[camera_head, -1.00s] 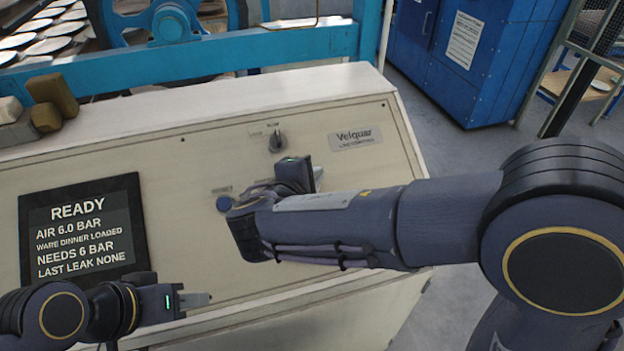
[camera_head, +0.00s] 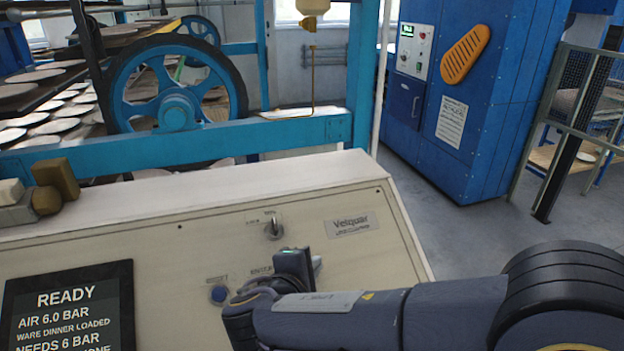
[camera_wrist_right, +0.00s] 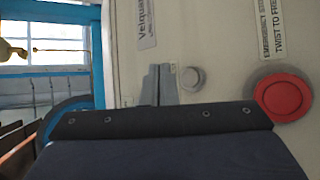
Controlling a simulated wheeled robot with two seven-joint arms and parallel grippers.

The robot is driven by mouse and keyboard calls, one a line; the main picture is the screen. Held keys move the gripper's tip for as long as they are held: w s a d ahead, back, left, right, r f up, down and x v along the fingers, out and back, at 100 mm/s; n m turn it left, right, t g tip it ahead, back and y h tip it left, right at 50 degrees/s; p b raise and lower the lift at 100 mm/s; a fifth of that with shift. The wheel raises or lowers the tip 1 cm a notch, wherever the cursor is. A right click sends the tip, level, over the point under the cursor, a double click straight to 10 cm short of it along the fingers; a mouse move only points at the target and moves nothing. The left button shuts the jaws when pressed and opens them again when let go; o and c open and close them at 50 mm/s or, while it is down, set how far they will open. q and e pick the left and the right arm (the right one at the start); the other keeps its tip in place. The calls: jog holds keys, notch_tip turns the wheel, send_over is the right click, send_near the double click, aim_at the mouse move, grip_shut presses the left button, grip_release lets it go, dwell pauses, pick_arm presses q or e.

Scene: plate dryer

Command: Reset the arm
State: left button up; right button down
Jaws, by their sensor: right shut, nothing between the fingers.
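My right gripper (camera_head: 317,264) is over the sloped face of the cream control console (camera_head: 190,235). Its fingers are shut with nothing between them and point to the right, just below the Velquar plate (camera_head: 352,224). A grey selector knob (camera_head: 273,228) is above the gripper, and a blue button (camera_head: 219,294) is to its left. In the right wrist view the shut fingers (camera_wrist_right: 160,85) are beside a round grey knob (camera_wrist_right: 193,79); I cannot tell whether they touch the panel. My left gripper is out of view.
A red emergency stop (camera_wrist_right: 284,96) is at the right of the wrist view. A black display (camera_head: 70,310) reads READY. Blocks (camera_head: 50,188) lie on the console's top. Behind are a blue rail (camera_head: 190,142), a wheel (camera_head: 178,85) and a blue cabinet (camera_head: 490,110). Grey floor is open at right.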

jog(key=s+d+f+m+g+y, duration=0.1)
jog(key=s+d+f+m+g, duration=0.15)
jog(key=d, duration=0.45)
jog(key=s+d+f+m+g, duration=0.1)
jog(key=s+d+m+g, duration=0.25)
jog(key=d, duration=0.35)
jog(key=s+d+f+m+g+y, duration=0.1)
jog(key=s+d+m+g, duration=0.1)
jog(key=s+d+m, duration=0.3)
jog(key=s+d+f+m+t+y, duration=0.1)
jog(key=s+m+y, duration=0.5)
jog(key=s, duration=0.5)
jog(key=shift+d+m+y, duration=0.4)
jog(key=shift+m, duration=0.7)
jog(key=shift+f, duration=0.1)
